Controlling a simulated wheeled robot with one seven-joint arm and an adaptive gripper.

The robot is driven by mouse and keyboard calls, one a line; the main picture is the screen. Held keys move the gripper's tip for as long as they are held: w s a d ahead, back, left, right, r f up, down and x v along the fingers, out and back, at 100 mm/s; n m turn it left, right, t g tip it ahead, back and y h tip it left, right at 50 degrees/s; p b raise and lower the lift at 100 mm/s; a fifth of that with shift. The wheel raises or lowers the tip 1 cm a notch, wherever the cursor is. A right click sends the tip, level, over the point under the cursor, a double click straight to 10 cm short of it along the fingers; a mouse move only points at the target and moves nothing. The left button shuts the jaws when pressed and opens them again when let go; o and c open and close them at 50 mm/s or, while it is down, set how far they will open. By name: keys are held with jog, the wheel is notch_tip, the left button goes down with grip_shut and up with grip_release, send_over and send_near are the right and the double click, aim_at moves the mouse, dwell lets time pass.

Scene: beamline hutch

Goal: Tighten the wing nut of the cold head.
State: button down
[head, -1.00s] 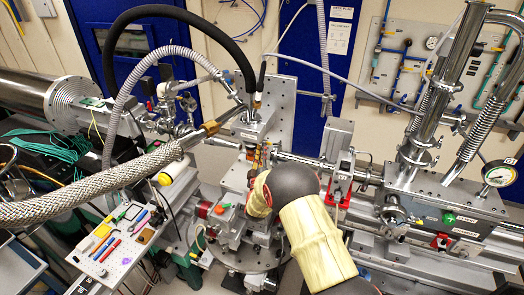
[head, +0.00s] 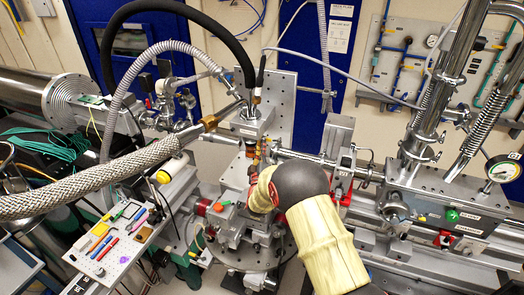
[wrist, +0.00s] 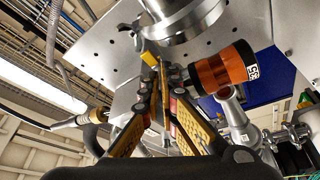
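The cold head (head: 251,122) is a silver cylinder with a flange, standing in front of a grey perforated plate, with an orange ring below it. In the wrist view a silver round flange (wrist: 185,18) is at the top. I see no clear grip on anything.
An orange cylinder (wrist: 222,70) with a dark labelled end is close right of my fingers. A perforated plate (wrist: 105,50) is behind. A braided hose (head: 100,185) crosses the left. A tool tray (head: 85,264) is at lower left. A beamline unit (head: 450,195) stands right.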

dwell(0.3)
jog(key=c, duration=2.5)
grip_release()
jog(key=shift+o, duration=0.8)
jog(key=v, duration=1.2)
